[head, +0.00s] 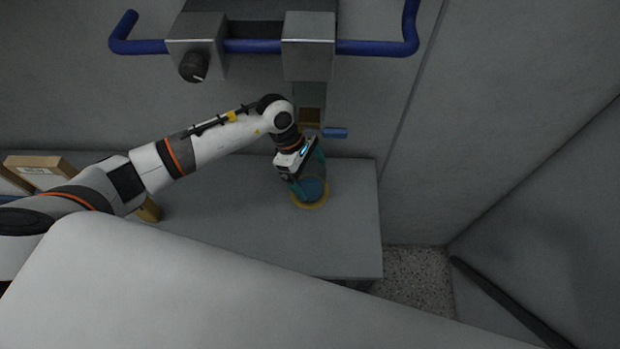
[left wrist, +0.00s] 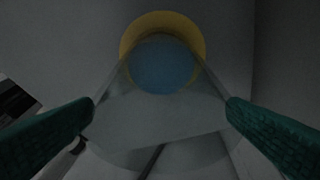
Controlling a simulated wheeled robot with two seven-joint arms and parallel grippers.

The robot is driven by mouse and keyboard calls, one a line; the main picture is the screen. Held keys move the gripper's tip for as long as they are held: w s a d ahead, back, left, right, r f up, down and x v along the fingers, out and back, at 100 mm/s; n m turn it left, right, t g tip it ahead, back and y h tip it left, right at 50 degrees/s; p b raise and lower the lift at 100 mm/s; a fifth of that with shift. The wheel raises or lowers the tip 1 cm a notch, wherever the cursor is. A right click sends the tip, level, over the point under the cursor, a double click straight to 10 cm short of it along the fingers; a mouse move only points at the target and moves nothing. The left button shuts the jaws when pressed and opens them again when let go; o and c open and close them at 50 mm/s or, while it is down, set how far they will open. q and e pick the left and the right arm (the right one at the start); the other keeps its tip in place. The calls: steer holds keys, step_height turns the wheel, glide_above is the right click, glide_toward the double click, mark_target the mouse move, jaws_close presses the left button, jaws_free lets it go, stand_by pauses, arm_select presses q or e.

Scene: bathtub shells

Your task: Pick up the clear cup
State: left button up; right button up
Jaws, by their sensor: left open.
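The clear cup (left wrist: 158,122) shows in the left wrist view as a see-through, tapered shape with a blue round end. That end overlaps a yellow round piece (left wrist: 160,18). In the head view the cup (head: 315,188) is a faint bluish shape at the yellow ring (head: 311,205) on the grey bench. My left gripper (head: 309,176) is open, its green fingers at the cup. In the left wrist view the fingers (left wrist: 160,108) stand on either side of the cup's clear wall. I cannot tell whether they touch it. My right gripper is not in view.
The grey bench (head: 240,225) is mostly bare. A wooden box (head: 42,168) stands at its left. A metal fixture with blue bars (head: 255,46) is on the wall above. A large pale surface (head: 200,290) fills the front.

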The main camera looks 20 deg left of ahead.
arm_select(q)
steer(key=shift+x, duration=1.1)
steer(key=shift+w, duration=0.1)
steer(key=c, duration=1.2)
steer(key=shift+o, duration=0.2)
